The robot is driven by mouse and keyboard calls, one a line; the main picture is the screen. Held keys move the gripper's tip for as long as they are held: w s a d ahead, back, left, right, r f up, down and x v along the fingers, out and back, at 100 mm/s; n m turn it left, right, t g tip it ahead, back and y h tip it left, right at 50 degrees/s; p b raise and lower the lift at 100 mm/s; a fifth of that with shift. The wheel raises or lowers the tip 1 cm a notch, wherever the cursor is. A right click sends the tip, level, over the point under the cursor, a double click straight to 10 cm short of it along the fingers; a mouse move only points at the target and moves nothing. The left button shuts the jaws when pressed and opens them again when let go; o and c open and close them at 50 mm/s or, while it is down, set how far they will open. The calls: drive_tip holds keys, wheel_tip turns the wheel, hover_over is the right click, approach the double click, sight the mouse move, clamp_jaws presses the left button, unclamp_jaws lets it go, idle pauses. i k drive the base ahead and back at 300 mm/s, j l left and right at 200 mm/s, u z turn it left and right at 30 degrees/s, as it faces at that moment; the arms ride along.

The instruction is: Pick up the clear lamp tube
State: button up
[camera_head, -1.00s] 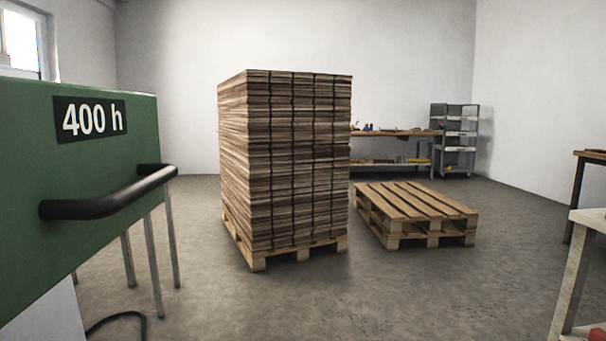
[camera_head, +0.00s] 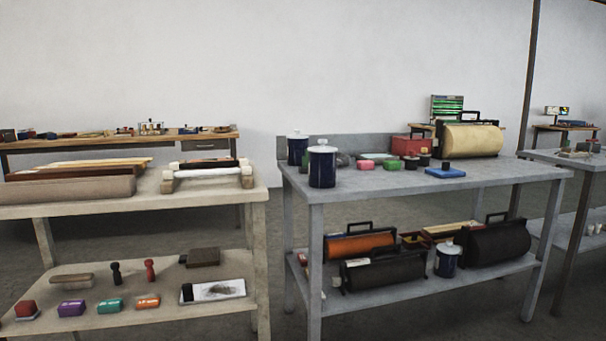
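On the light workbench (camera_head: 100,209) at the left, a pale, whitish tube (camera_head: 208,173) rests across wooden cradle blocks (camera_head: 167,183). It looks like the clear lamp tube, but it is too small to be sure it is clear glass. A darker reddish-brown bar or tube (camera_head: 208,163) lies just behind it on the same blocks. My gripper is not in view.
A grey two-shelf bench (camera_head: 400,185) stands right of the light workbench, with a narrow gap between. It holds dark lidded cans (camera_head: 322,168), a large cream roll (camera_head: 472,140) and dark handled cases. A lower shelf (camera_head: 130,320) carries small coloured blocks.

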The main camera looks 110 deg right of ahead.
sight(245, 170)
drive_tip(key=k+z, duration=0.1)
drive_tip(key=z, duration=2.4)
drive_tip(key=j+z, duration=0.15)
drive_tip(key=z, duration=0.3)
drive_tip(key=j+z, duration=0.25)
drive_tip(key=z, duration=0.2)
drive_tip(key=i+u, duration=0.1)
drive_tip(key=u, duration=0.2)
drive_tip(key=i+l+u, duration=0.25)
drive_tip(key=l, duration=0.2)
drive_tip(key=l+u, duration=0.25)
drive_tip(key=l, duration=0.15)
drive_tip(key=l+u, duration=0.25)
drive_tip(key=l, duration=0.2)
